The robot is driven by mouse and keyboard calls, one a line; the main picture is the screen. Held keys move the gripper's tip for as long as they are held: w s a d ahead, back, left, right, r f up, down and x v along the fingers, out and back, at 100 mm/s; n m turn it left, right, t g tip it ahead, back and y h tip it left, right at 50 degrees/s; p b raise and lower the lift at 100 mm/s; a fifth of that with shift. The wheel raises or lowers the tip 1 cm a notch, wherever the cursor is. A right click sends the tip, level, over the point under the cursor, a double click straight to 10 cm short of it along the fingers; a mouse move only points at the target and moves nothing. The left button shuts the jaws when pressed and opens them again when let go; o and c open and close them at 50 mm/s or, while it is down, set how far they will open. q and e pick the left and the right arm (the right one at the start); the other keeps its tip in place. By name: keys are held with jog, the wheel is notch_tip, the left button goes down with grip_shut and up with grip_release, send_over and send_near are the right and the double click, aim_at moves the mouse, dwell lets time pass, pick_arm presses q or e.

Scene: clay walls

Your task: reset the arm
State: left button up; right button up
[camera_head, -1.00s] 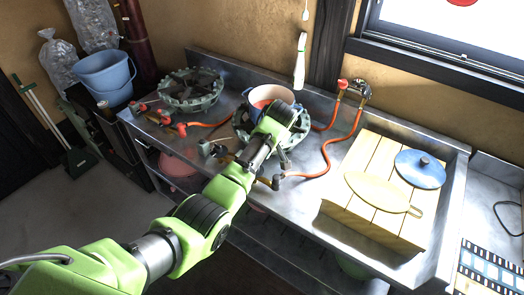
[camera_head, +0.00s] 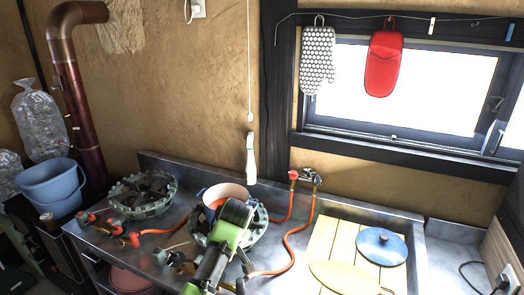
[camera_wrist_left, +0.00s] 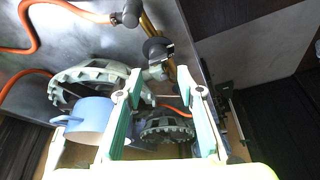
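My green and black left arm (camera_head: 222,245) reaches in from the bottom of the head view, over the steel counter. Its dark wrist end overlaps the front of a blue-grey pot (camera_head: 217,192), and its fingers are hidden there. In the left wrist view my left gripper (camera_wrist_left: 163,110) has its two green fingers spread apart, with nothing held between them. The pot (camera_wrist_left: 90,116) shows beside the left finger; whether they touch cannot be told. My right gripper is in neither current view.
The pot stands on a green gas burner (camera_head: 252,232); another burner (camera_head: 143,193) is to its left. Orange hoses (camera_head: 293,240) cross the counter. A yellow slatted board (camera_head: 328,236) holds a blue lid (camera_head: 380,245) and a yellow lid (camera_head: 345,278). Oven mitts (camera_head: 384,63) hang by the window.

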pick_arm(q)
jog(key=s+a+f+m+h, duration=0.1)
jog(key=s+a+f+m, duration=0.1)
jog(key=s+f, duration=0.45)
jog(key=s+a+f+m+h, duration=0.1)
jog(key=s+f+m, duration=0.25)
jog(key=s, duration=0.65)
jog(key=s+a+r+m+h, duration=0.1)
jog(key=s+r+m, duration=0.15)
jog(key=s, duration=0.85)
jog(key=s+a+r+m, duration=0.1)
jog(key=s+r+m, duration=0.15)
jog(key=s, duration=0.75)
notch_tip(320, 180, down, 29)
jog(key=s+m+b, duration=0.1)
jog(key=s+b, duration=0.1)
jog(key=s+a+f+g+b, duration=0.1)
jog(key=s+a+f+g, duration=0.1)
jog(key=s+f, duration=1.5)
jog(key=shift+a+f+b, duration=0.35)
jog(key=shift+f, duration=0.35)
